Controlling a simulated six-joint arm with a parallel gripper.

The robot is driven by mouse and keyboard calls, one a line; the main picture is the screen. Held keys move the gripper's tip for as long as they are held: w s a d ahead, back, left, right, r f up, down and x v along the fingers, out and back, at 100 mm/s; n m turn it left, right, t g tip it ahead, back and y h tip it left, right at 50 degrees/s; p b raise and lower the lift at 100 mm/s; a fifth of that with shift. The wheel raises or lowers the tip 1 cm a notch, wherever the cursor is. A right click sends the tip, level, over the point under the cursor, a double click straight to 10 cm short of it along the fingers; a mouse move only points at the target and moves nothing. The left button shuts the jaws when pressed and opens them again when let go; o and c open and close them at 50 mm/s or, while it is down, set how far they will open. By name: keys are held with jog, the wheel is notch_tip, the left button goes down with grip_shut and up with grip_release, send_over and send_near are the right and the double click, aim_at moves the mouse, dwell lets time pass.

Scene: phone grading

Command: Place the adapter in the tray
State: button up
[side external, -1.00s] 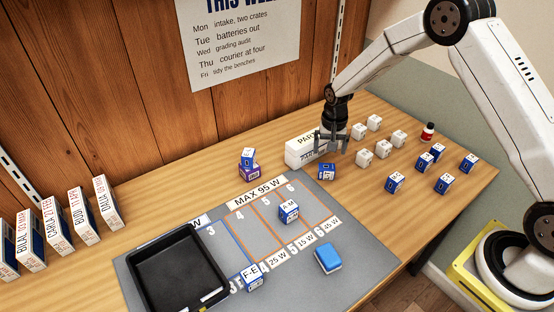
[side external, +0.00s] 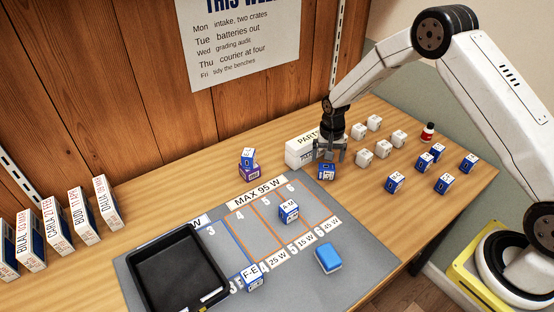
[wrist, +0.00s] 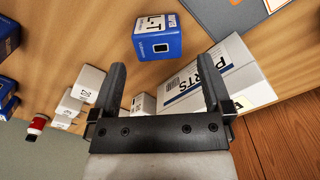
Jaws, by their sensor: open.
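A blue-and-white box (side external: 327,172) with L-T on its white face and a dark socket-like mark on a blue face stands on the wood at the mat's back edge. It also shows in the wrist view (wrist: 158,38); I cannot tell whether it is the adapter. My gripper (side external: 330,156) is open and empty, just above and behind this box. In the wrist view the box lies beyond my gripper's fingertips (wrist: 162,76), roughly between their lines, apart from them. The black tray (side external: 178,270) stands at the mat's left end and looks empty inside.
A white PARTS box (side external: 303,150) stands close beside my gripper. White cubes (side external: 364,158) and blue boxes (side external: 395,183) stand to the right. On the grey mat (side external: 360,280) are an A-M box (side external: 289,211), an F-E box (side external: 252,278) and a blue block (side external: 328,258).

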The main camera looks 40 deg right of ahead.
aim_at(327, 166)
jog(key=shift+d+f, duration=0.1)
jog(key=shift+f, duration=2.4)
jog(key=c, duration=1.2)
jog(key=shift+r, duration=0.1)
